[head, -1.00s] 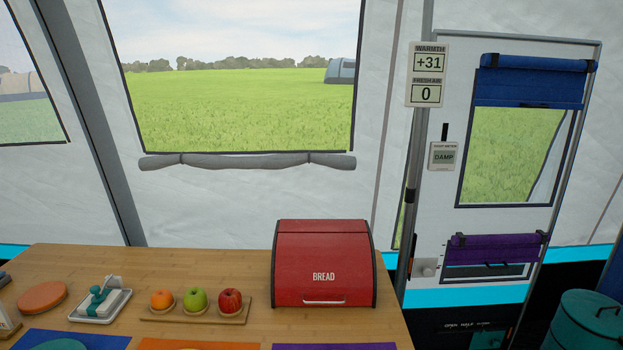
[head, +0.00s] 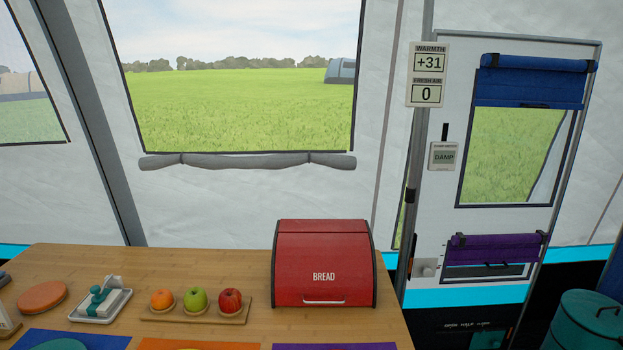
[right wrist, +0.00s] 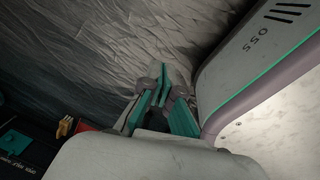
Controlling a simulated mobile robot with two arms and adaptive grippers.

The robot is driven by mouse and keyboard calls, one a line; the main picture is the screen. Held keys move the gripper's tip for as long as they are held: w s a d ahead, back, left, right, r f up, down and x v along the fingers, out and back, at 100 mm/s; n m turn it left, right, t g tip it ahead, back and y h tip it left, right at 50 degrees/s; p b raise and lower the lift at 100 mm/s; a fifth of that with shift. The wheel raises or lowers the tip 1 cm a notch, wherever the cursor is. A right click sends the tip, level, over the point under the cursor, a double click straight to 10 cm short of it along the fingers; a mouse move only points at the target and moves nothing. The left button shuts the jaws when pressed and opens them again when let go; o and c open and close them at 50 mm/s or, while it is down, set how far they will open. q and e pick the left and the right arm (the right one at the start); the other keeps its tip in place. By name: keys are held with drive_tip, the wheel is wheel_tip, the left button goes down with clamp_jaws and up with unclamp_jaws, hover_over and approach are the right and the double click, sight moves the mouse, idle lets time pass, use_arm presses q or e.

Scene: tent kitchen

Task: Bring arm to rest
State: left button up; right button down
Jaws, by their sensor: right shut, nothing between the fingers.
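My right gripper (right wrist: 163,95) shows in the right wrist view, with teal and grey fingers. It is shut, with nothing between the fingertips. Wrinkled grey tent fabric (right wrist: 95,65) lies behind it, and the gap to the fabric cannot be told. A rounded pale casing fills the bottom of that view, and a grey panel with a green stripe stands close on the right. Neither arm shows in the head view, and my left gripper is out of sight.
In the head view, a wooden counter (head: 225,268) carries a red bread box (head: 324,270), a fruit board (head: 195,316) with an orange and two apples, a white dish (head: 100,306) and a round orange-brown disc (head: 42,297). A teal lidded bin (head: 585,325) stands at the lower right.

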drive_tip(key=a+y, duration=0.1)
drive_tip(key=a, duration=0.8)
drive_tip(key=shift+m, duration=0.3)
drive_tip(key=r+p, duration=0.1)
drive_tip(key=p, duration=0.1)
drive_tip(key=r+p, duration=0.3)
drive_tip(key=r, duration=0.1)
drive_tip(key=shift+s+a+r+p, duration=0.1)
drive_tip(key=shift+a+p, duration=0.3)
